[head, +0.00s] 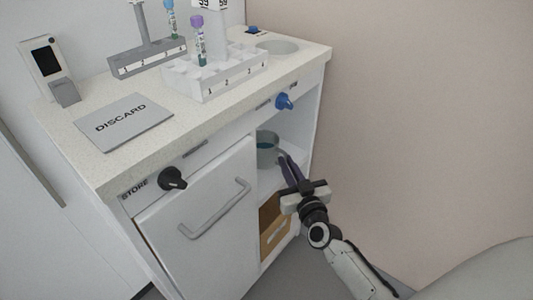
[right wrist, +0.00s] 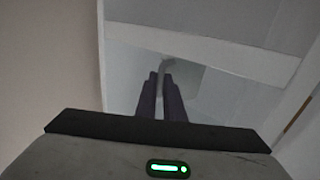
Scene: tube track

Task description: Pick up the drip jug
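The drip jug (head: 267,149) is a grey round vessel with teal inside. It stands upright in the open compartment on the right of the cabinet. In the right wrist view the jug (right wrist: 186,78) is a pale grey shape with a curved handle beyond my fingers. My right gripper (head: 284,160) reaches into the compartment from the front right, at the jug's right side. The right wrist view shows its dark fingers (right wrist: 161,78) close together, with the narrow handle strip between them. Contact on both sides is hard to make out. My left gripper is not in view.
A white door with a bar handle (head: 215,209) closes the compartment to the left. A brown drawer (head: 275,226) lies below the jug. The countertop holds a tube rack (head: 213,80) and a discard mat (head: 124,125). Black (head: 173,179) and blue (head: 285,101) knobs stick out in front.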

